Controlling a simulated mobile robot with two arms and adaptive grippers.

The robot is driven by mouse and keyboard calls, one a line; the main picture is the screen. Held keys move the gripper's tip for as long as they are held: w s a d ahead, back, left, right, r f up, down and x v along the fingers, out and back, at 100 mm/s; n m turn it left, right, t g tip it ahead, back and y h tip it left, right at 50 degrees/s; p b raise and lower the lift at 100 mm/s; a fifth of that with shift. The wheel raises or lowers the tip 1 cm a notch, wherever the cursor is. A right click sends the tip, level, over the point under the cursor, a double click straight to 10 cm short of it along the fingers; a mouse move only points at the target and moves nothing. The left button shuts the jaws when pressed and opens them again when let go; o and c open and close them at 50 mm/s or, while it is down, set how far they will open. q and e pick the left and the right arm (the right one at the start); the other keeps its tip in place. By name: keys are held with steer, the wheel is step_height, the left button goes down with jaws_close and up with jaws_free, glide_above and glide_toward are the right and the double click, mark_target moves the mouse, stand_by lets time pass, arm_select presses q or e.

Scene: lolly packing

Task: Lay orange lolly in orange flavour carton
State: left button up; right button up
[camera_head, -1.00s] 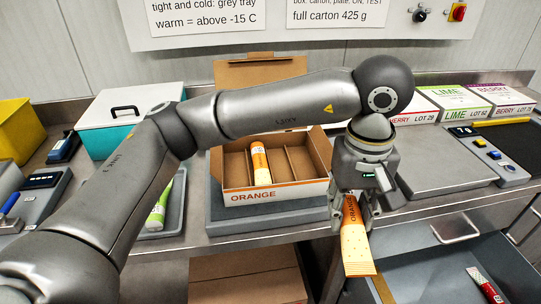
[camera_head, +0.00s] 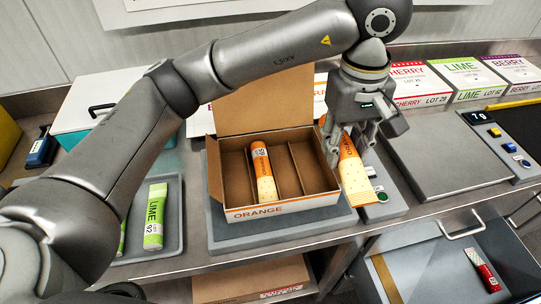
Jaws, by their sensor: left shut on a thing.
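The orange flavour carton (camera_head: 266,211) stands open on a grey plate, its lid up at the back and dividers inside. One orange lolly (camera_head: 264,172) lies in a slot left of the middle; other slots look empty. My left gripper (camera_head: 347,150) is shut on a second orange lolly (camera_head: 355,178), which hangs tilted just right of the carton's right wall, its pale patterned end lowest. Whether this lolly touches the wall cannot be told. My right gripper is not in view.
A grey tray (camera_head: 172,240) with lime lollies (camera_head: 155,216) is left of the carton. A scale plate (camera_head: 447,165) is at the right, with closed cartons (camera_head: 467,80) behind it. A red lolly (camera_head: 483,270) lies in a grey drawer (camera_head: 425,268) at the lower right.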

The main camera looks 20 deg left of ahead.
arm_select(q)
steer(key=w+a+f+p, duration=0.2)
steer(key=a+f, duration=0.2)
steer(key=w+a+f+p, duration=0.2)
steer(key=a+f+p, duration=0.1)
steer(key=a+f, duration=0.1)
steer(key=w+a+f+p, duration=0.2)
steer(key=a+f, duration=0.2)
steer(key=shift+a+p, duration=0.1)
steer(key=shift+p, duration=0.25)
steer(key=shift+f, duration=0.3)
steer(key=shift+f, duration=0.1)
steer(key=shift+f+b, duration=0.6)
steer(key=shift+b, duration=0.35)
steer(key=o, duration=1)
steer(key=shift+o, duration=0.2)
